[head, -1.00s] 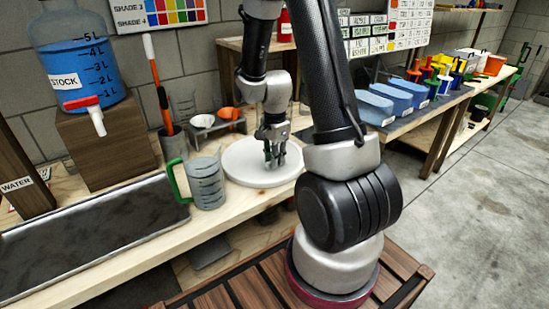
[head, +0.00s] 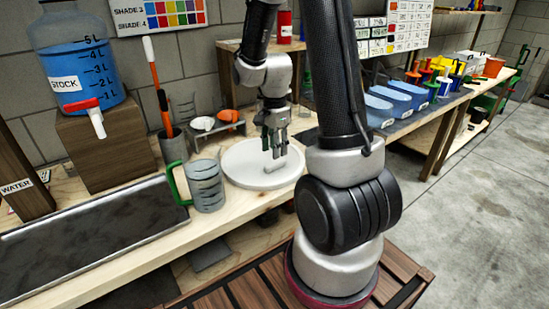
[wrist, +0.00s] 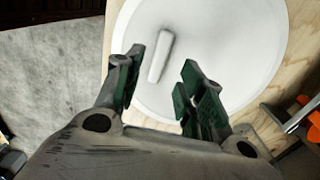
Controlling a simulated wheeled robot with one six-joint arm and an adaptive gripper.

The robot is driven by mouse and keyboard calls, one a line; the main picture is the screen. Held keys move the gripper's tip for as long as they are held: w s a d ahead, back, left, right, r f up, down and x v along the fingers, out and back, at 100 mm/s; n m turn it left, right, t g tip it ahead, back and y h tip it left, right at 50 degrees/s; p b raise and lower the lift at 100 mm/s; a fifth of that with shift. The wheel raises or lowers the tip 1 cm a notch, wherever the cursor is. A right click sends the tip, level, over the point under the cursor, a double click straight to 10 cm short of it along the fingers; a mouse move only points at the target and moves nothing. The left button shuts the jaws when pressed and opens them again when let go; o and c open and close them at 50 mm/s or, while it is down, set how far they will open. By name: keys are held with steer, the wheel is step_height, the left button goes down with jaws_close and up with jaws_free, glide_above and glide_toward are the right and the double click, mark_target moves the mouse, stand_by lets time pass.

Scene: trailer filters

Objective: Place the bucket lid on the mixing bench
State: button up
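The white round bucket lid (head: 240,174) lies flat on the wooden mixing bench (head: 150,236), just right of the grey measuring jug. A raised bar handle on the lid (wrist: 160,57) shows in the wrist view. My gripper (head: 275,155) is above the lid, with its fingers pointing down. In the wrist view my gripper (wrist: 158,90) is open. Its green-padded fingertips are apart with nothing between them, and the handle is beyond them, clear of the pads.
A grey measuring jug (head: 207,186) with a green handle stands left of the lid. A dark tray (head: 90,232) lies farther left. Behind are small bowls in a rack (head: 215,125) and a blue stock container (head: 78,62). Blue bins (head: 405,95) stand on another bench at right.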

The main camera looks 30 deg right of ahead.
steer(key=s+a+r+n+t, duration=0.15)
steer(key=s+r+n, duration=0.25)
steer(key=r, duration=0.5)
steer(key=s+a+r+n+t, duration=0.1)
steer(key=s+a+r+n, duration=0.1)
steer(key=s+r+n, duration=0.5)
steer(key=s+a+r+n+t, duration=0.1)
steer(key=s+a+r+n, duration=0.1)
steer(key=s+r+n, duration=0.3)
steer(key=shift+s+n+t, duration=0.35)
steer(key=shift+s+n, duration=0.45)
steer(key=shift+s, duration=0.35)
